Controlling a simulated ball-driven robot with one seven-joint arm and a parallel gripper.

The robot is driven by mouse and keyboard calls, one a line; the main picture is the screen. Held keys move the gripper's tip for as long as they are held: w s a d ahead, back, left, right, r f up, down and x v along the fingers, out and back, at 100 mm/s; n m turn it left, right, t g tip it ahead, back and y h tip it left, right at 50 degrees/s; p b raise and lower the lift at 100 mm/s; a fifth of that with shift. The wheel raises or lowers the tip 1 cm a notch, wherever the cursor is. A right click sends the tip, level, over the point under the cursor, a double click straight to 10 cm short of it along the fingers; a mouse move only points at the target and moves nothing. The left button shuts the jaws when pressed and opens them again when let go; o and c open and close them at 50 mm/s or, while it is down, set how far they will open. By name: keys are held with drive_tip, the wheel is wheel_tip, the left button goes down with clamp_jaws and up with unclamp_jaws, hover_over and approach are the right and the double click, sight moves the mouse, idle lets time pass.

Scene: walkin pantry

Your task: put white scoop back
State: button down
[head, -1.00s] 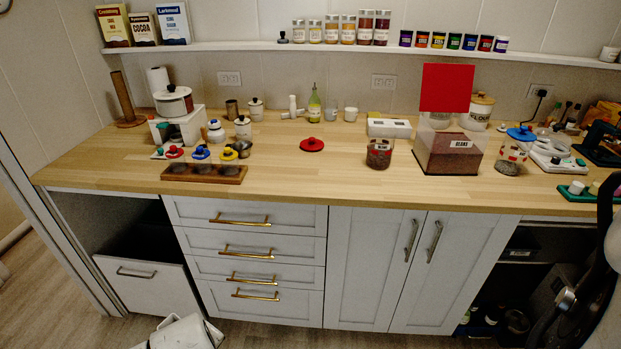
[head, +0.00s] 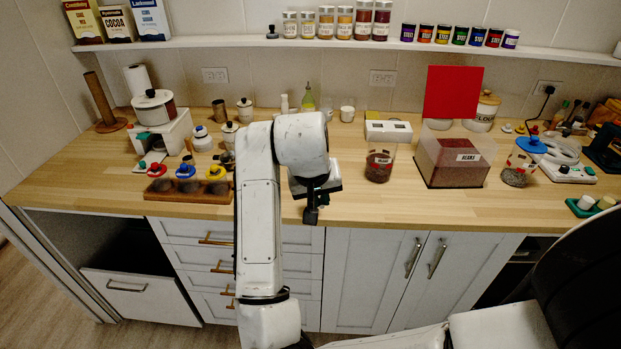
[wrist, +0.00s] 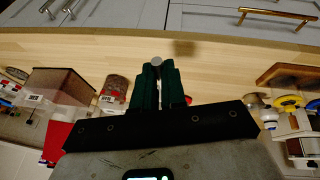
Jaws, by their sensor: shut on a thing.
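My gripper (head: 311,212) hangs fingers-down over the counter's front edge, left of the jars in the head view. In the wrist view its dark green fingers (wrist: 157,85) are closed on a small pale thing (wrist: 157,61), of which only a rounded end and a thin strip show. I cannot tell its full shape or whether it is the white scoop. A clear bin (head: 455,165) of brown contents, with a label, stands to the right with its red lid (head: 452,93) raised. It also shows in the wrist view (wrist: 68,84), apart from my gripper.
A labelled glass jar (head: 379,165) stands between my gripper and the bin. A jar with a blue lid (head: 517,170) is right of the bin. Bare counter (head: 350,205) lies in front of the jar.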

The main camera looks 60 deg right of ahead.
drive_tip(key=s+d+r+m, duration=0.2)
drive_tip(key=s+r, duration=0.1)
drive_tip(key=s, duration=0.1)
drive_tip(key=shift+g, duration=0.4)
drive_tip(key=w+d+f, duration=0.1)
drive_tip(key=w, duration=0.1)
drive_tip(key=w+d+f, duration=0.1)
drive_tip(key=w+d, duration=0.1)
drive_tip(key=w+d+f, duration=0.1)
drive_tip(key=w, duration=0.2)
drive_tip(key=shift+w+d+f, duration=0.1)
drive_tip(key=shift+d+f, duration=0.05)
drive_tip(key=shift+f, duration=0.25)
drive_tip(key=w+f, duration=0.1)
drive_tip(key=w+d+f, duration=0.1)
drive_tip(key=f, duration=0.1)
drive_tip(key=w+d+f, duration=0.1)
drive_tip(key=f, duration=0.1)
drive_tip(key=shift+w+d, duration=0.25)
drive_tip(key=shift+w, duration=0.1)
drive_tip(key=shift+w+d+f, duration=0.2)
drive_tip(key=shift+w+f, duration=0.1)
drive_tip(key=shift+f, duration=0.2)
drive_tip(key=shift+w+d+f+p, duration=0.15)
drive_tip(key=shift+f+p, duration=0.55)
drive_tip(key=shift+f, duration=1.15)
drive_tip(key=c, duration=1.2)
unclamp_jaws()
